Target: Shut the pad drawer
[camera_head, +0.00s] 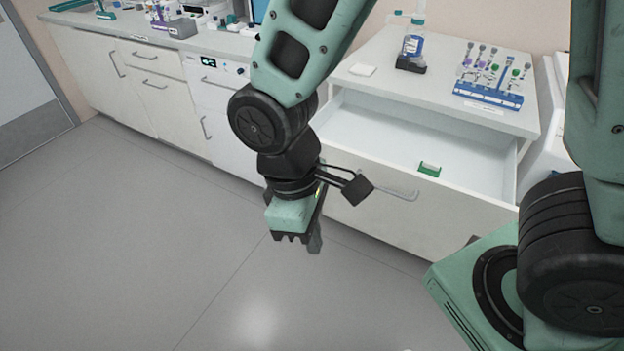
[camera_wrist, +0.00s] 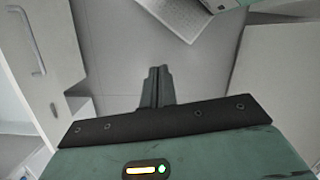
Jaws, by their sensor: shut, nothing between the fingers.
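The pad drawer (camera_head: 350,116) stands open below the right-hand counter, pulled well out. Its white inside is mostly bare, with a small green and white item (camera_head: 429,169) near the front panel. The drawer's grey bar handle (camera_head: 395,192) is on its front face; my arm covers the left part of the drawer front. My gripper (camera_head: 314,246) points down over the floor, in front and to the left of the handle, apart from it. In the wrist view my gripper's fingers (camera_wrist: 157,72) are together and empty, with grey floor beyond.
The right-hand counter holds a blue tube rack (camera_head: 488,96), a bottle on a dark base (camera_head: 411,64) and a white flat item (camera_head: 363,71). Cabinets (camera_head: 120,85) with bar handles line the wall at left. The floor (camera_head: 130,250) at left is clear.

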